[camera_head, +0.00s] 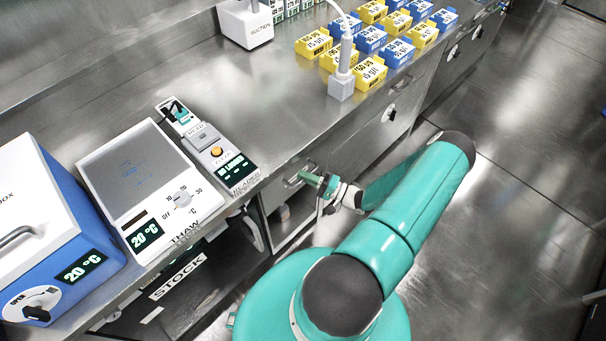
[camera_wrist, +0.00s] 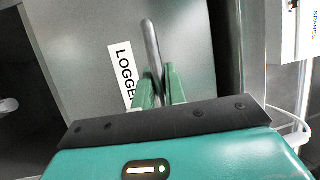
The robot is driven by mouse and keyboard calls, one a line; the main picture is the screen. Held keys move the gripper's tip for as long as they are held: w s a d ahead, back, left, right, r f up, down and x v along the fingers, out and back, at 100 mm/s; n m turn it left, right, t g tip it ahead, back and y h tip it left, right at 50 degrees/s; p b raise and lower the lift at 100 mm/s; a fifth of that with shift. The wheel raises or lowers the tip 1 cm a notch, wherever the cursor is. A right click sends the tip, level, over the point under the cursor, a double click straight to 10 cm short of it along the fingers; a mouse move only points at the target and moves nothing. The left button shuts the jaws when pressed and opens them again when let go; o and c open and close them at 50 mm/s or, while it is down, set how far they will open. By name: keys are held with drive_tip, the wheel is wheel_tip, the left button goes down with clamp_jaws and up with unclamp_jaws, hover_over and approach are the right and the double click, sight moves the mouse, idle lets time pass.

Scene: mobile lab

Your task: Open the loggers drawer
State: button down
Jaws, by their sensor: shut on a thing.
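The loggers drawer (camera_wrist: 85,40) fills the middle of the wrist view as a grey metal front. Its white label (camera_wrist: 122,75) reads "LOGGE", with the rest hidden behind a finger. A bar handle (camera_wrist: 151,40) stands out from this front. My gripper (camera_wrist: 160,82) has its two green fingers closed around the lower part of the handle. In the head view my gripper (camera_head: 316,182) is at the counter's front edge, right of the labelled devices. The drawer front is mostly hidden there, and I cannot tell how far it stands out.
A steel counter (camera_head: 265,95) carries a thaw plate (camera_head: 135,170), a blue and white box (camera_head: 50,225) and several yellow and blue blocks (camera_head: 368,72). A "SPARES" label (camera_wrist: 314,22) is at right. The floor (camera_head: 510,190) is clear.

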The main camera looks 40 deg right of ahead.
drive_tip(key=s, duration=2.5)
drive_tip(key=shift+s+d, duration=0.35)
drive_tip(key=c, duration=1.5)
unclamp_jaws()
drive_tip(key=shift+o, duration=0.2)
drive_tip(key=v, duration=1.4)
drive_tip(key=shift+w, duration=0.15)
